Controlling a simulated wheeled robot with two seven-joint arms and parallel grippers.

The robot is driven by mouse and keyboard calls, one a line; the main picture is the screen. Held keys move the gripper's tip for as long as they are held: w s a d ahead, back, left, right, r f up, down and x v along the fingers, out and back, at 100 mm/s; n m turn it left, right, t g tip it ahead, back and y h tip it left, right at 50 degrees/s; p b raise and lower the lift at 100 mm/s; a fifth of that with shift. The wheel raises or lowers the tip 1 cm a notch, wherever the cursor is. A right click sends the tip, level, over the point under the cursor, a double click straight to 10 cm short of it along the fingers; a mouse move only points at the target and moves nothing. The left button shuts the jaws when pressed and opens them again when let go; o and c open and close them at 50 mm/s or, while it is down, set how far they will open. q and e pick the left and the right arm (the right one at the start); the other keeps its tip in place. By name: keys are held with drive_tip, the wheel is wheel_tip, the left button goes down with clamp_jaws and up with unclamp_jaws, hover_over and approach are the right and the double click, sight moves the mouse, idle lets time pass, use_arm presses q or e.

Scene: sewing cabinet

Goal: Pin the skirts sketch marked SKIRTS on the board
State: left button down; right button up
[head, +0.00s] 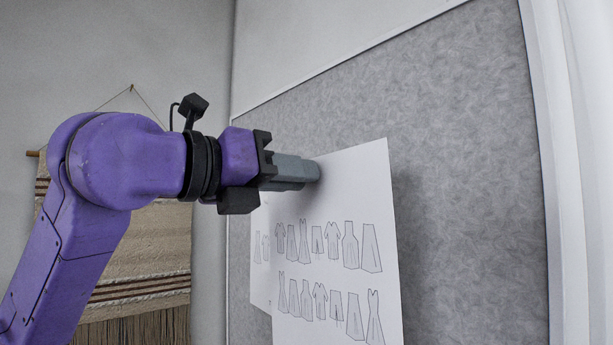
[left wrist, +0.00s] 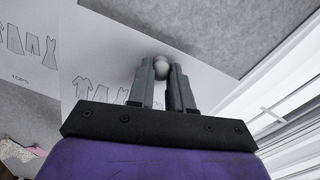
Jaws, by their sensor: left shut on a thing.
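A white sketch sheet (head: 350,190) with two rows of garment outlines hangs at the grey board (head: 470,150); no SKIRTS label shows on it. It also shows in the left wrist view (left wrist: 100,45). A shadow beside its right edge suggests that part stands off the board. My left gripper (head: 314,172) is at the upper part of this sheet, its fingers pointing at the board. In the left wrist view, the fingers (left wrist: 161,72) are shut on a pale round pin head (left wrist: 161,67). Whether the pin's point is in the board is hidden. My right gripper is out of view.
A second sheet (head: 261,270) hangs left of and partly behind the first; the left wrist view shows it marked TOPS (left wrist: 25,50). A woven wall hanging (head: 140,250) is at the left. The board is bare to the right, up to its white frame (head: 545,150).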

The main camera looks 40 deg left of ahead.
use_arm(q)
drive_tip(key=shift+w+d+r+p, duration=0.15)
drive_tip(key=shift+w+p, duration=0.4)
drive_tip(key=shift+w, duration=0.65)
drive_tip(key=shift+w+d+p, duration=0.3)
drive_tip(key=shift+w+p, duration=0.2)
drive_tip(key=shift+w, duration=0.65)
drive_tip(key=shift+w+d+r+p, duration=0.15)
drive_tip(key=shift+w+p, duration=0.4)
drive_tip(key=shift+w, duration=0.65)
drive_tip(key=shift+w+d+f, duration=0.1)
drive_tip(key=shift+w+d, duration=0.1)
drive_tip(key=shift+w, duration=0.95)
drive_tip(key=shift+w+d+f, duration=0.1)
drive_tip(key=shift+w+d, duration=0.1)
drive_tip(key=shift+w, duration=0.95)
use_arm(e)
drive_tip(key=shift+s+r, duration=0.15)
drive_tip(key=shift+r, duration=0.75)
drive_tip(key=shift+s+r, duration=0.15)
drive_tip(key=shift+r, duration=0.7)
use_arm(q)
drive_tip(key=shift+r, duration=0.1)
drive_tip(key=c, duration=1.1)
unclamp_jaws()
drive_tip(key=shift+o, duration=0.8)
drive_tip(key=shift+w, duration=0.2)
